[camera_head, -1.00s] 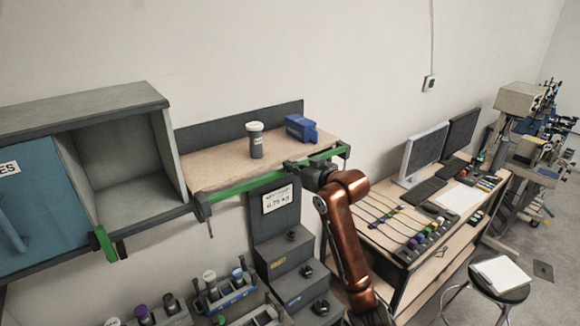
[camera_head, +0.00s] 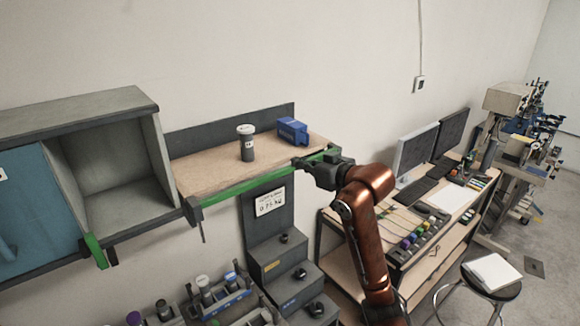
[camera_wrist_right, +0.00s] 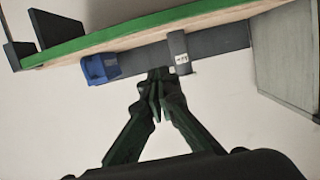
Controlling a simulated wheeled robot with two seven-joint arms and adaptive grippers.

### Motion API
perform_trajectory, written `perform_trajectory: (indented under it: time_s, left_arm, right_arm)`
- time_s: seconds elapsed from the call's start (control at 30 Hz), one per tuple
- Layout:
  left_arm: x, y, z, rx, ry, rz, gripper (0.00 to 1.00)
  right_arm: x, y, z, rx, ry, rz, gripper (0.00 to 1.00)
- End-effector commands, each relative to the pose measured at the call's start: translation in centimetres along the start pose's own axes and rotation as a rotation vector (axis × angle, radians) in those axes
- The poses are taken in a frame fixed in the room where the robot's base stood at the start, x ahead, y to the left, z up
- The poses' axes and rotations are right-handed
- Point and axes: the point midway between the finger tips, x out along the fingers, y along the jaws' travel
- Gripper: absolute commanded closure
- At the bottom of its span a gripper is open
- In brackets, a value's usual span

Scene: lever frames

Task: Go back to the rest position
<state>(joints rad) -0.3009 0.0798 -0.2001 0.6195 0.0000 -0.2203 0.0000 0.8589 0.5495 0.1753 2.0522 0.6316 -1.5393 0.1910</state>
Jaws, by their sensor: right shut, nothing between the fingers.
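My right gripper (camera_head: 302,163) is at the front edge of the wooden shelf (camera_head: 205,172), near its right end. In the right wrist view the fingers of this gripper (camera_wrist_right: 156,80) meet at their tips with nothing between them. The copper-coloured right arm reaches up to it from the lower right. My left gripper is in neither view.
A grey canister with a white lid (camera_head: 246,143) and a blue box (camera_head: 292,130) stand on the shelf. An open grey cabinet (camera_head: 115,190) is at left. A desk with monitors (camera_head: 416,150) and a stool (camera_head: 492,275) are at right. Weights stand on dark steps (camera_head: 270,262) below.

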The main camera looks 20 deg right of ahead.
Motion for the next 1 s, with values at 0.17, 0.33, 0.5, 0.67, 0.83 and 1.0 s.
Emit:
perform_trajectory:
  time_s: [0.17, 0.33, 0.5, 0.67, 0.83, 1.0]
  left_arm:
    - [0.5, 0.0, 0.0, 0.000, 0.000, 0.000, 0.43]
    - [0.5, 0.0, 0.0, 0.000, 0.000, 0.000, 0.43]
    - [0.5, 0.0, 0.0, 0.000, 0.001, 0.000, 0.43]
    - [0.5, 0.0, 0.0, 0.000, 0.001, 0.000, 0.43]
    - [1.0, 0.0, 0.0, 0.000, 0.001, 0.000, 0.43]
    - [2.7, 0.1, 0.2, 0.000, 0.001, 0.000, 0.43]
  right_arm:
    - [-1.3, 0.0, 0.0, -0.001, 0.001, 0.001, 1.00]
    - [-1.4, 0.0, -0.1, -0.001, 0.000, 0.000, 1.00]
    - [-1.4, 0.0, -0.1, -0.001, 0.000, 0.000, 1.00]
    - [-1.4, 0.0, -0.1, -0.001, 0.000, 0.000, 1.00]
    - [0.3, 0.7, 2.3, 0.021, -0.024, 0.005, 1.00]
    - [5.5, 3.4, 10.8, 0.089, -0.102, 0.033, 1.00]
